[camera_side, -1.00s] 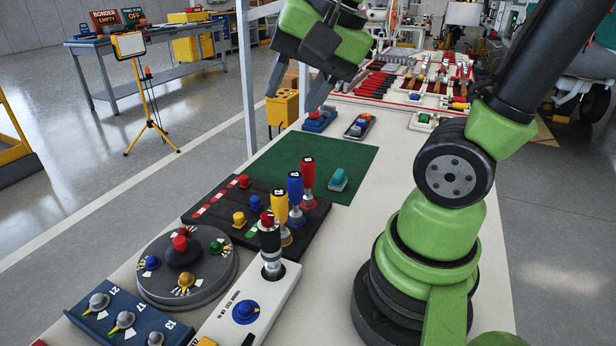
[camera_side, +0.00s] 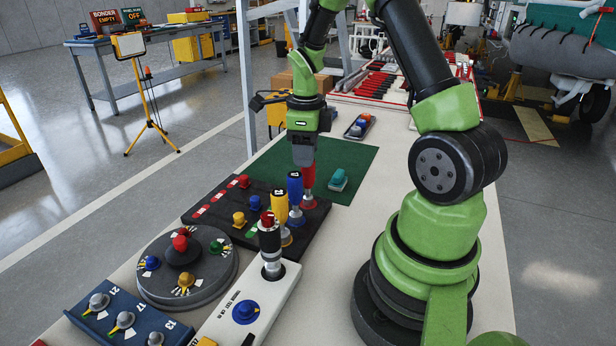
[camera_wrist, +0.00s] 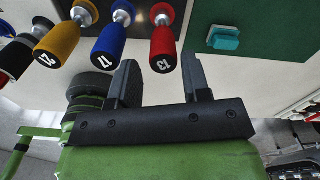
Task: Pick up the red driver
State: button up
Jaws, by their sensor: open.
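The red driver (camera_side: 309,177) stands upright at the far end of the black rack (camera_side: 262,228), beside the blue driver (camera_side: 295,190) and the yellow driver (camera_side: 280,206). In the wrist view the red driver (camera_wrist: 163,48) shows its handle end, marked with a number, in line with the gap between my jaws. My gripper (camera_side: 303,155) is open and points down at the top of the red driver. It partly hides the handle in the side view. In the wrist view my gripper (camera_wrist: 160,82) has its two dark fingers apart with nothing between them; I cannot tell whether they touch the handle.
A teal block (camera_side: 338,180) lies on the green mat (camera_side: 358,160) right of the red driver. A black and silver tool with a red top (camera_side: 270,247) stands nearer the camera. A round grey turntable (camera_side: 160,293) is at left. The mat's far part is mostly clear.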

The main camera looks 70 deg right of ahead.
aim_at(308, 172)
jog(key=f, duration=0.5)
jog(key=shift+s+d+f, duration=0.15)
jog(key=shift+d+f, duration=0.05)
jog(key=c, duration=0.7)
jog(key=shift+o, duration=0.2)
